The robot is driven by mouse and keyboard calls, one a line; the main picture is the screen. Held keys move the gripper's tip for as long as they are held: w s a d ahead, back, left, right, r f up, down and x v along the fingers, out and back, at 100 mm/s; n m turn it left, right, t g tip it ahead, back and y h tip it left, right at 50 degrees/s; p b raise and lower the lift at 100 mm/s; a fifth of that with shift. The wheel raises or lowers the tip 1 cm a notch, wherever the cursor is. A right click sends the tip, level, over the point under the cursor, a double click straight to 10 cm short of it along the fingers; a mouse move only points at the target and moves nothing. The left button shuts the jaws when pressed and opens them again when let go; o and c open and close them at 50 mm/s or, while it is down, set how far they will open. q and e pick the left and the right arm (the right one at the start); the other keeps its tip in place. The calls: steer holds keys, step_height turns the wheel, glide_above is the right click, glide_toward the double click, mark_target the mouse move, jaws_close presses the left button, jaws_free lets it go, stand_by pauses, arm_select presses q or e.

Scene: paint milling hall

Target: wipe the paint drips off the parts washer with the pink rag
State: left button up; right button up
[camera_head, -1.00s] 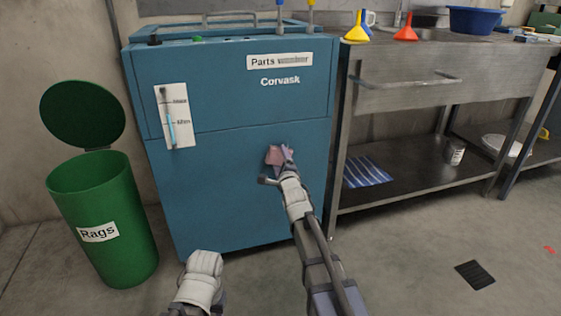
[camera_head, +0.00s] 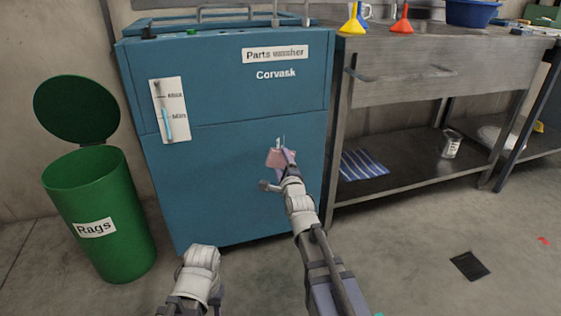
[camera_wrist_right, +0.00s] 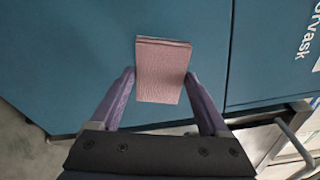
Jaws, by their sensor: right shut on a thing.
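The blue parts washer (camera_head: 220,190) stands in front of me, with a name label and a level gauge on its front. My right gripper (camera_head: 284,160) is shut on the pink rag (camera_head: 278,158), in front of the lower door. In the right wrist view the folded rag (camera_wrist_right: 163,72) sits between the purple fingertips (camera_wrist_right: 163,78); whether it touches the door is unclear. Small pale upright marks (camera_head: 280,141) show just above the rag; I cannot tell whether they are paint drips. My left arm is at the bottom; its gripper is out of view.
An open green rags bin (camera_head: 100,210) stands left of the washer. A metal bench (camera_head: 420,75) on the right carries funnels and a blue basin (camera_head: 473,12). A striped cloth (camera_head: 362,165) and a can (camera_head: 452,145) are on its lower shelf. The floor in front is mostly clear.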

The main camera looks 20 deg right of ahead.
steer(key=shift+s, duration=1.55)
steer(key=shift+w, duration=0.15)
steer(key=shift+w, duration=3.45)
steer(key=shift+w+a, duration=0.1)
steer(key=shift+w, duration=0.85)
